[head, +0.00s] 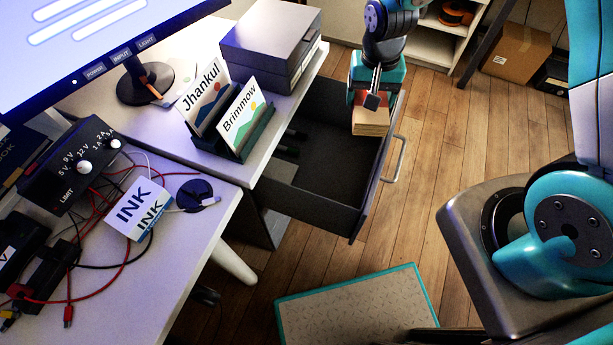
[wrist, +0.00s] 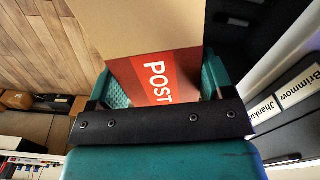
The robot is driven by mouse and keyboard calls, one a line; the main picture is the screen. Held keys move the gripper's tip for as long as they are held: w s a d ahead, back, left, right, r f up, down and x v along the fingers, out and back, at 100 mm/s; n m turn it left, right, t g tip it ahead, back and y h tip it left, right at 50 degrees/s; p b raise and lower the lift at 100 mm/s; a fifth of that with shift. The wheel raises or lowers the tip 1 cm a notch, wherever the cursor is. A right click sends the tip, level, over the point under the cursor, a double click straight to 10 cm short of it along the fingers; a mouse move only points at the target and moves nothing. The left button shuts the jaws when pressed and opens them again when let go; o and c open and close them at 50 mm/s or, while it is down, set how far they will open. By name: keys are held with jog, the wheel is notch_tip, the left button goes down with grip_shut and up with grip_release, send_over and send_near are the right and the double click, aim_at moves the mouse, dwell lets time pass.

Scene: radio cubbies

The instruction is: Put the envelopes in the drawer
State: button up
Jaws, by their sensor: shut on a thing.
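My gripper (head: 374,98) is shut on a tan bundle with several thin layers, which look like the envelopes (head: 371,122). In the wrist view the envelopes (wrist: 150,25) are brown with a red band reading POST, between my teal finger pads (wrist: 165,88). The dark grey drawer (head: 325,165) is pulled open under the desk. My gripper holds the envelopes over the drawer's far right part, near its front panel. I cannot tell whether they touch the drawer. The drawer's visible floor looks mostly bare, and its left end is hidden under the desk.
A rack holds cards reading Jhankul (head: 203,95) and Brimmow (head: 243,120) on the desk edge, left of the drawer. A grey box (head: 270,40) stands behind them. The drawer handle (head: 396,160) sticks out to the right. A teal-edged mat (head: 350,305) lies on the wooden floor.

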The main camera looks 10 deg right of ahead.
aim_at(336, 175)
jog(key=a+f+m+b, duration=0.1)
jog(key=f+b, duration=0.4)
jog(key=f, duration=0.3)
jog(key=a+f+m+b, duration=0.1)
jog(key=a+f+b, duration=0.1)
jog(key=f+b, duration=0.3)
jog(key=s+a+f+m+b, duration=0.1)
jog(key=f+b, duration=0.4)
jog(key=f, duration=0.8)
jog(key=shift+a+f+m, duration=0.25)
jog(key=shift+a+m, duration=0.05)
jog(key=shift+a, duration=0.1)
jog(key=shift+f, duration=0.2)
jog(key=o, duration=1)
jog(key=shift+r, duration=0.15)
